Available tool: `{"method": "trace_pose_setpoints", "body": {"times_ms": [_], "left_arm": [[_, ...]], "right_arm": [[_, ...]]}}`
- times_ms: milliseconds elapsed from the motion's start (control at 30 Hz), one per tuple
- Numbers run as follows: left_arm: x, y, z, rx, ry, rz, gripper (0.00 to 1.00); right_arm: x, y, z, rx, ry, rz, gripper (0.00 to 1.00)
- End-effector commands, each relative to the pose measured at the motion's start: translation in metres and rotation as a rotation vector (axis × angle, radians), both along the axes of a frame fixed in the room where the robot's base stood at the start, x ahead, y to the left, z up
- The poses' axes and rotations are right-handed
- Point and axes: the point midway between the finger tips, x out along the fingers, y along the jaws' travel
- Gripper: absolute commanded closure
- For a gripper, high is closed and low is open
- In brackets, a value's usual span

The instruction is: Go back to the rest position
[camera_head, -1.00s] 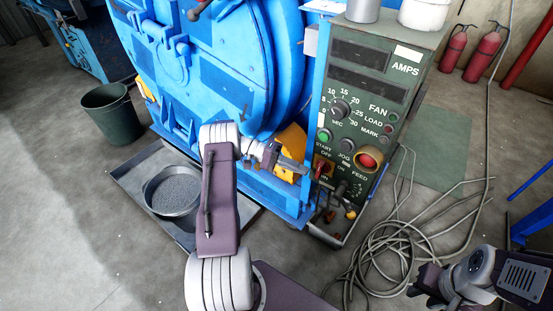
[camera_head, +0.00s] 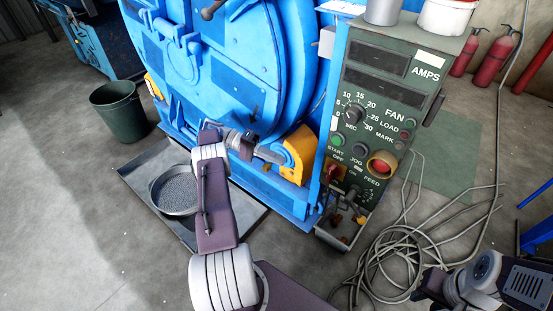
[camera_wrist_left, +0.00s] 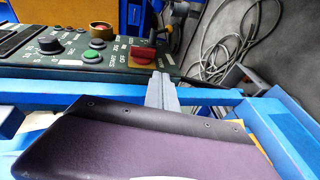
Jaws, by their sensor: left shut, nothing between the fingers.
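My left gripper (camera_head: 284,159) is shut and empty. In the head view it points right, in front of the blue drum blaster (camera_head: 215,75) and left of the green control panel (camera_head: 372,125), apart from the panel. The left wrist view shows its closed grey fingers (camera_wrist_left: 161,90) pointing towards the panel, below the red switch (camera_wrist_left: 143,54) in that picture. The red switch (camera_head: 333,172) is at the panel's lower left. My right gripper (camera_head: 430,284) is at the lower right, low over the floor. Its jaw opening is unclear.
A yellow part (camera_head: 298,152) and the blue frame lie close to my left gripper. A bucket of grey grit (camera_head: 176,190) stands in a tray (camera_head: 140,172). A green bin (camera_head: 120,112) stands left. Loose cables (camera_head: 400,245) cover the floor near my right gripper.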

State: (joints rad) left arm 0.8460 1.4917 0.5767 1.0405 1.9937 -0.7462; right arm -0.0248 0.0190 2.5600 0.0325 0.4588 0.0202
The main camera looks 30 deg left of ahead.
Motion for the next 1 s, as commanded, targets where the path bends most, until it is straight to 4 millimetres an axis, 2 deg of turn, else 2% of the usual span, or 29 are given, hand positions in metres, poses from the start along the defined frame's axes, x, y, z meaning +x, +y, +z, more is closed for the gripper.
{"method": "trace_pose_setpoints", "body": {"times_ms": [367, 467, 567, 600, 667, 733, 833, 1000], "left_arm": [[0.004, -0.005, 0.001, 0.015, 0.021, -0.002, 1.00], [0.017, -0.029, 0.002, 0.103, 0.136, -0.012, 1.00], [0.020, -0.071, -0.001, 0.289, 0.311, -0.025, 1.00], [0.014, -0.088, -0.002, 0.379, 0.371, -0.031, 1.00], [-0.001, -0.109, -0.004, 0.521, 0.439, -0.036, 1.00], [-0.025, -0.130, -0.005, 0.690, 0.480, -0.040, 1.00], [-0.063, -0.147, -0.004, 0.910, 0.471, -0.040, 1.00], [-0.117, -0.160, 0.000, 1.161, 0.350, -0.036, 1.00]], "right_arm": [[0.000, 0.000, 0.000, 0.000, 0.000, 0.000, 0.67], [0.000, 0.000, 0.000, 0.000, 0.000, 0.000, 0.67], [0.000, 0.000, 0.000, 0.000, 0.000, 0.000, 0.67], [0.000, 0.000, 0.000, 0.000, 0.000, 0.000, 0.67], [0.000, 0.000, 0.000, 0.000, 0.000, 0.000, 0.67], [0.000, 0.000, 0.000, 0.000, 0.000, 0.000, 0.67], [0.000, 0.000, 0.000, 0.000, 0.000, 0.000, 0.67], [0.000, 0.000, 0.000, 0.000, 0.000, 0.000, 0.67]]}}
